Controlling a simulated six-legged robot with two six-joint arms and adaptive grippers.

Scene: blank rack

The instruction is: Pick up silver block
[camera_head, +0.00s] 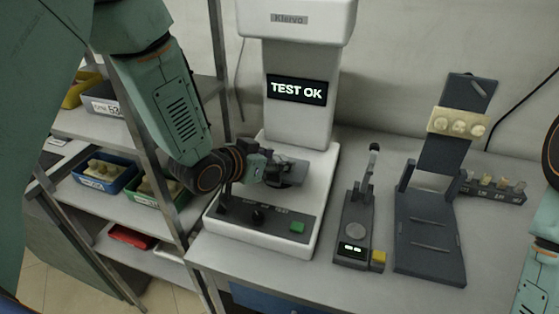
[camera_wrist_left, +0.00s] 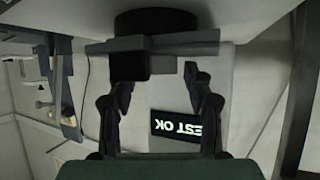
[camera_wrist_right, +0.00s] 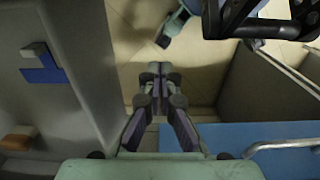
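The testing machine (camera_head: 315,105) shows "TEST OK" on its screen. A dark grey blocky piece (camera_head: 290,172) sits on its stage; I cannot tell whether it is the silver block or a fixture. My left gripper (camera_head: 268,166) is at its left side. In the left wrist view, my left gripper (camera_wrist_left: 163,84) has its fingers wide apart below a dark plate (camera_wrist_left: 175,42) with a block-like part (camera_wrist_left: 128,66) close to one fingertip. Contact is unclear. My right gripper (camera_wrist_right: 160,72) has its fingertips together, empty, away from the machine.
A small device with a lever (camera_head: 354,228) and a yellow button stands right of the machine. A dark stand (camera_head: 428,235) with a beige holder (camera_head: 459,123) is further right, near a small rack (camera_head: 493,188). Shelves with a blue bin (camera_head: 107,184) are at left.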

